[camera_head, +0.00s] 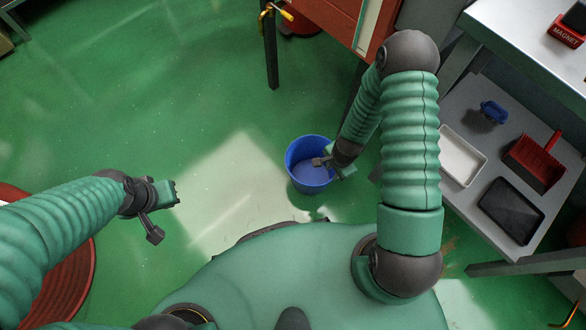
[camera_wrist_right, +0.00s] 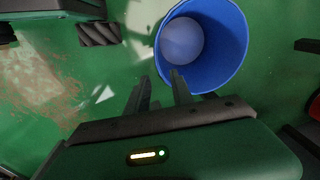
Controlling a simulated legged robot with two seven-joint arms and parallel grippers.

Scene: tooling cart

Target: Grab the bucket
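A blue bucket (camera_head: 302,184) stands upright on the green floor, in front of my body, and looks empty. In the right wrist view the bucket (camera_wrist_right: 228,65) fills the upper middle, with its opening towards the camera. My right gripper (camera_head: 337,166) is at the bucket's right side. In the wrist view the right gripper (camera_wrist_right: 159,76) has its two fingers apart with nothing seen gripped; one fingertip overlaps the rim and the other lies outside it. Contact cannot be told. My left gripper (camera_head: 170,192) is away to the left above the floor; its finger opening is unclear.
A grey cart (camera_head: 460,222) at the right bears a white tray (camera_head: 462,160), a black tray (camera_head: 512,209), a red dustpan (camera_head: 535,160) and a blue object (camera_head: 494,111). A red cabinet (camera_head: 345,20) stands behind the bucket. Floor left of the bucket is clear.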

